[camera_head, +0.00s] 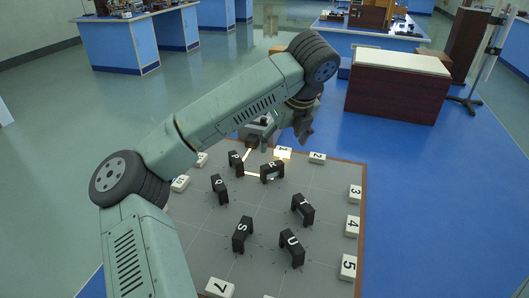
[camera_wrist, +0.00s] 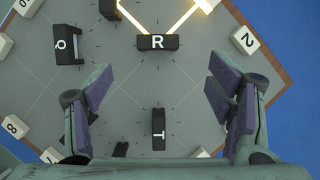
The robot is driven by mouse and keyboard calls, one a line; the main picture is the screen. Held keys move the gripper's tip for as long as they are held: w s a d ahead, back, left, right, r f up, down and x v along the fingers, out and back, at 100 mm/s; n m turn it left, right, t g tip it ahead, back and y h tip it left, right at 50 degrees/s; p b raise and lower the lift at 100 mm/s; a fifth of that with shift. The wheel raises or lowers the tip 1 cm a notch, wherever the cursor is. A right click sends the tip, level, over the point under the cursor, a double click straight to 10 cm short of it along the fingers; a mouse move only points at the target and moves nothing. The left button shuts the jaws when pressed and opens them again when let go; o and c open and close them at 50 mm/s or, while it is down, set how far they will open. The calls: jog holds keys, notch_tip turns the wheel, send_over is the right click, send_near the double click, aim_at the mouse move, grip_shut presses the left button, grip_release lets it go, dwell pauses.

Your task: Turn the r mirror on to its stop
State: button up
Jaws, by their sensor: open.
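The R mirror (camera_head: 272,172) is a dark block with a white letter R on top, near the far edge of the grey board. In the wrist view the R mirror (camera_wrist: 158,43) lies ahead of my gripper (camera_wrist: 158,88), roughly midway between the finger lines. My gripper also shows in the head view (camera_head: 304,133), above the board's far side. Its fingers are wide apart and empty, and do not touch the R mirror. A bright beam runs from the P mirror (camera_head: 236,161) to the R mirror; another leads from R towards a lit tile (camera_wrist: 207,4). No stop is discernible.
The T mirror (camera_wrist: 159,130) lies between and below my fingers in the wrist view. The Q mirror (camera_head: 220,188), S mirror (camera_head: 242,234) and U mirror (camera_head: 291,248) stand nearby. Numbered tiles, such as 2 (camera_head: 317,158), line the board (camera_head: 325,222). A brown-sided bench (camera_head: 397,88) stands beyond.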

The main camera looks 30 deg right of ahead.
aim_at(272, 164)
jog(key=p+x, duration=0.2)
jog(key=x, duration=0.8)
jog(key=shift+w+a+f, duration=0.1)
jog(key=shift+w+f, duration=0.1)
jog(key=shift+f, duration=0.15)
jog(key=c, duration=1.2)
